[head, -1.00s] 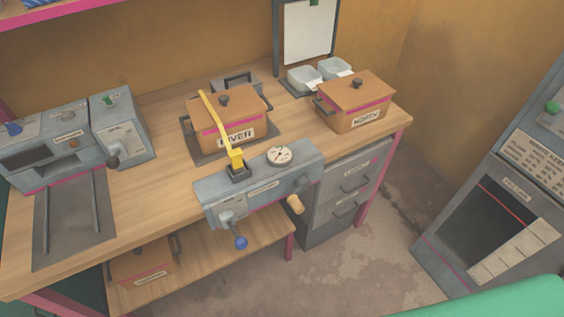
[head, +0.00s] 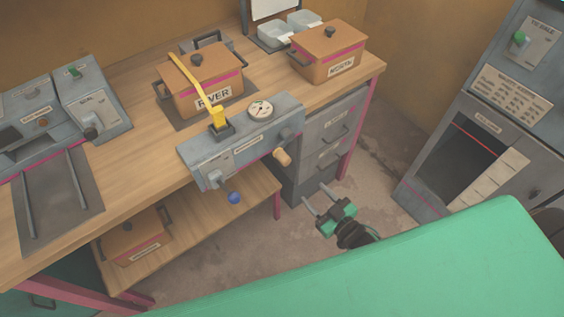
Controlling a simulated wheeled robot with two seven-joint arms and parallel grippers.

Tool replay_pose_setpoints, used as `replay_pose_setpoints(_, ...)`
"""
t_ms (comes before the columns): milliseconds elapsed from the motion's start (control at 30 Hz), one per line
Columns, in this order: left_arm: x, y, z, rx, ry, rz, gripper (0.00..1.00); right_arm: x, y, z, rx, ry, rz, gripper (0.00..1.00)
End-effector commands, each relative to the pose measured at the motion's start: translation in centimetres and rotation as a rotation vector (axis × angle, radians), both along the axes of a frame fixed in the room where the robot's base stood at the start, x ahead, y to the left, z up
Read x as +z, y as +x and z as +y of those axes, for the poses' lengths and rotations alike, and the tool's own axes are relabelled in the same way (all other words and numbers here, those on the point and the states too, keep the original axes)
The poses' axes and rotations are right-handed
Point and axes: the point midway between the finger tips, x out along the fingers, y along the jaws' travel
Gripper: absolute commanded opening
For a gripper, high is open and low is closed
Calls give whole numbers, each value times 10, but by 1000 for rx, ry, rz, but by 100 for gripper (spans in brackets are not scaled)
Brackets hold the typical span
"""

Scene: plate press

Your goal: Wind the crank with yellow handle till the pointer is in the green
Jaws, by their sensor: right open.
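A grey press unit (head: 232,140) sits at the table's front edge. A round white gauge (head: 261,110) with a dark pointer stands on it; the pointer's exact position and any green zone are too small to tell. A tan-yellow handle (head: 282,157) sticks out from the unit's front right. A blue ball knob (head: 234,198) hangs from its front left. A bright yellow lever (head: 217,117) rises from a dark socket on top. My right gripper (head: 314,193) is open and empty, right of and below the tan-yellow handle, apart from it. My left gripper is out of view.
Pots labelled RIVER (head: 205,85) and NORTH (head: 330,52) stand on the table (head: 135,185). Grey drawers (head: 322,140) stand below its right end. A grey cabinet (head: 470,150) stands at the right. Bare floor lies between drawers and cabinet.

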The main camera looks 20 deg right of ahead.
Motion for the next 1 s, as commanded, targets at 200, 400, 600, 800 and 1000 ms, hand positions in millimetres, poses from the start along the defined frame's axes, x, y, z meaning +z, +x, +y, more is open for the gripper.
replay_pose_setpoints(200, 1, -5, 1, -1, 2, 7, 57, 33, 4, 7, 24, 17, -70, 50)
replay_pose_setpoints(400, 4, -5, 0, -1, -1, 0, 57, 35, 25, 15, 24, 17, -72, 50)
replay_pose_setpoints(600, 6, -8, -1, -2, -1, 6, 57, 35, 58, 27, 24, 17, -71, 50)
replay_pose_setpoints(800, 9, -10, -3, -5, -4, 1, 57, 34, 91, 39, 22, 17, -69, 50)
replay_pose_setpoints(1000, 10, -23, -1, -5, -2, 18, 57, 33, 117, 48, 23, 18, -67, 50)
